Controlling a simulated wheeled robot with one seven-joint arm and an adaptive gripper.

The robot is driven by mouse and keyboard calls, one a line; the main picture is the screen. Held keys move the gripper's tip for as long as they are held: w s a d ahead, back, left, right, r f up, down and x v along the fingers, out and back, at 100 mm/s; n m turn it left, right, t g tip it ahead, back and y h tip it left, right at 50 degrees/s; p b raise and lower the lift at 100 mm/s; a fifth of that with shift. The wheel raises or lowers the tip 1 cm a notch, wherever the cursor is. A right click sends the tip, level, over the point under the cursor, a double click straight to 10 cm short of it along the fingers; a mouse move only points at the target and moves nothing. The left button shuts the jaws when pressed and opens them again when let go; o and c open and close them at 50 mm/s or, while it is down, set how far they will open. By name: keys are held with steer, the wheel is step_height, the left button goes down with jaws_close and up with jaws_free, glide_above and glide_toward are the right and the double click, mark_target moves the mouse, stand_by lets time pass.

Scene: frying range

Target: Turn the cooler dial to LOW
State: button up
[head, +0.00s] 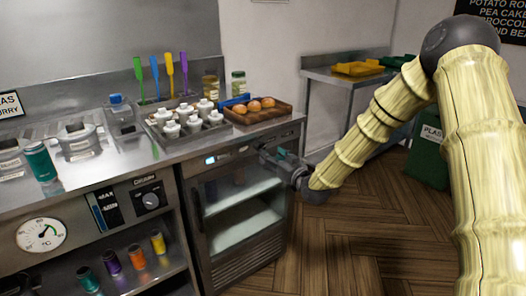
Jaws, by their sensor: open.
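I cannot tell whether the fingers touch the cooler front.
A round temperature gauge (41,235) and a slider panel (105,210) are left of the dial. Several coloured bottles stand on the shelf below. A bottle tray (160,134) and a wooden tray (240,119) stand on the counter above. Open floor (350,245) lies to the right.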

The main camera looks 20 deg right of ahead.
mark_target(260, 146)
steer(key=x, duration=0.6)
steer(key=shift+w, duration=0.2)
steer(key=shift+a, duration=0.1)
steer(key=c, duration=1.1)
